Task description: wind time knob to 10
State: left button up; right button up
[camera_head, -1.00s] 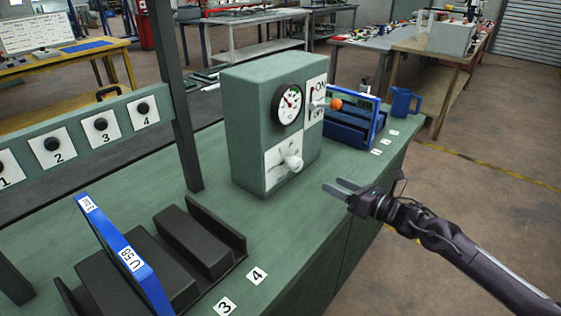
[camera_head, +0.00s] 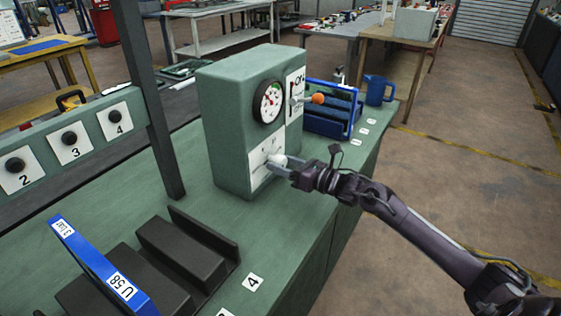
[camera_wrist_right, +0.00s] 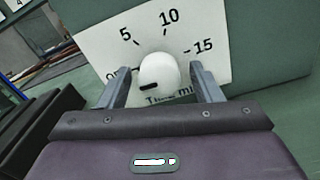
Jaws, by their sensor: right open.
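In the head view the knob (camera_head: 277,162) sits low on the front of the green box (camera_head: 225,110). My right gripper (camera_wrist_right: 160,80) is open, with one finger on each side of the knob; I cannot tell whether they touch it. It also shows at the knob in the head view (camera_head: 282,167). My left gripper is not in view.
A round gauge (camera_head: 268,102) and a lever with an orange ball (camera_head: 317,98) are above the knob. A blue rack (camera_head: 330,125) and blue mug (camera_head: 378,90) stand to the right. A blue frame (camera_head: 100,265) leans on black blocks (camera_head: 185,250) at front left.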

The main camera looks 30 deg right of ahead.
jog(key=shift+w+a, duration=0.25)
jog(key=shift+w, duration=0.2)
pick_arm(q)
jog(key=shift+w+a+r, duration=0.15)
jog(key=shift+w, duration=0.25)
pick_arm(e)
jog(key=shift+c, duration=1)
jog(key=c, duration=0.8)
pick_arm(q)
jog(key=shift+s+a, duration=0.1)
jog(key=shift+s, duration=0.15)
